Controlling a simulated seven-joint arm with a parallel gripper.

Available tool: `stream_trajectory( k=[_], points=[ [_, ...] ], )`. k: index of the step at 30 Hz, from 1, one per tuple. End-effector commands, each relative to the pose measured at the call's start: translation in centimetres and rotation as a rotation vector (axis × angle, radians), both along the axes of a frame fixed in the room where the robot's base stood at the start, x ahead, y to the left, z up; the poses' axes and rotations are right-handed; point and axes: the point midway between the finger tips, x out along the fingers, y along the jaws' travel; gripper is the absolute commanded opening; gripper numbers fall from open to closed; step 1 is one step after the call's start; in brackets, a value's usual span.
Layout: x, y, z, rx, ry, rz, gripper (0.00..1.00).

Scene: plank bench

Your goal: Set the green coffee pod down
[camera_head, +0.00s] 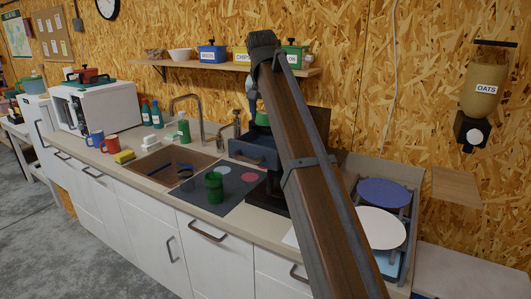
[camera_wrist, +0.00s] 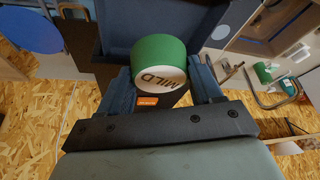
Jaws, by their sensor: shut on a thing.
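The green coffee pod (camera_wrist: 158,48) has a pale end marked "MILD" that faces the wrist camera. My gripper (camera_wrist: 163,80) is shut on it, with a blue finger on each side. In the head view the pod (camera_head: 262,119) shows as a small green patch at my gripper, just above the dark blue coffee machine (camera_head: 255,150) on the counter. My arm covers the right part of the machine, so I cannot tell whether the pod touches it.
A green mug (camera_head: 214,187) stands on a dark mat (camera_head: 237,197) left of the machine. The sink (camera_head: 170,165) is further left. A rack with plates (camera_head: 380,228) is at the right. A shelf (camera_head: 220,66) with labelled tubs hangs above.

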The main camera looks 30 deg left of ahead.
Motion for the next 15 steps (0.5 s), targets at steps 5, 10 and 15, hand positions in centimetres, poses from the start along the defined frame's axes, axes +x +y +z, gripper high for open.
stream_trajectory(
  k=[5,10,15],
  points=[
    [-0.5,0.5,-0.7,-0.001,0.0,-0.016,0.31],
    [-0.5,0.4,-3.2,-0.002,0.001,-0.016,0.31],
    [-0.5,0.4,-5.7,-0.002,0.001,-0.015,0.31]
  ],
)
